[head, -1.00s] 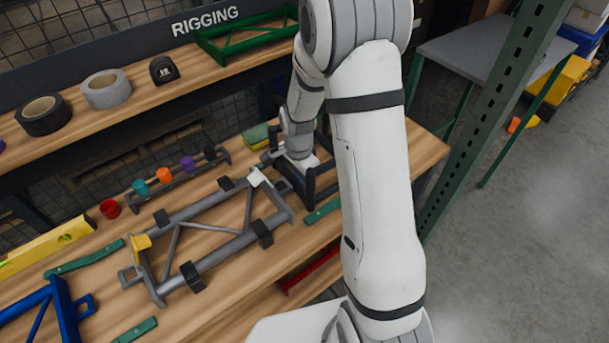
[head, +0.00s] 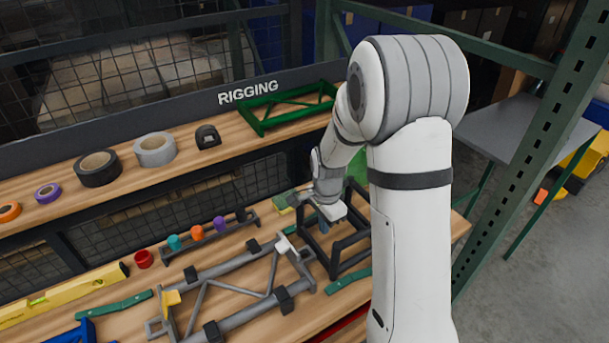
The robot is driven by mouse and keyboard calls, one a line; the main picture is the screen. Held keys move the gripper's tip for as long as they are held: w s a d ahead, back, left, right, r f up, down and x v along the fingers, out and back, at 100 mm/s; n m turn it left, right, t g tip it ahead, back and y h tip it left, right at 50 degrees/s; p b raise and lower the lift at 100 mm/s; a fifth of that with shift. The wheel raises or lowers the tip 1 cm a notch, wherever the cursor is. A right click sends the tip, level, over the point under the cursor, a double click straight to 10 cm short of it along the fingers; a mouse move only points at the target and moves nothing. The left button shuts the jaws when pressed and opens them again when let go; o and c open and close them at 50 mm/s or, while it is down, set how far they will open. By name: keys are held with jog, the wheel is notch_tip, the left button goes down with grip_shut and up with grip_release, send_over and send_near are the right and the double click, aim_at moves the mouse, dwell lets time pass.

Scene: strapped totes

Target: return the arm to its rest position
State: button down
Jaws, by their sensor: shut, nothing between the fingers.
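My arm rises at the right of centre in the head view and bends down to the left at its top. My gripper (head: 326,222) is at its end, low over the workbench, by a black open frame (head: 348,258). It is shut and holds nothing that I can see. Its fingertips are small and partly hidden by the wrist, so I cannot tell whether they touch the frame.
A grey tubular frame (head: 240,296) with black clamps lies left of my gripper. Behind it is a rack of coloured plugs (head: 210,235). A shelf above holds tape rolls (head: 155,150) and a green frame (head: 288,108). A green post (head: 545,120) stands right of my arm.

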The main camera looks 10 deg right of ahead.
jog(key=s+d+r+n+t, duration=0.1)
jog(key=s+r+n+t, duration=0.2)
jog(key=s+r+n, duration=1)
jog(key=s+r, duration=0.6)
jog(key=s, duration=0.1)
jog(key=shift+s+d+r, duration=0.2)
jog(key=shift+d, duration=0.05)
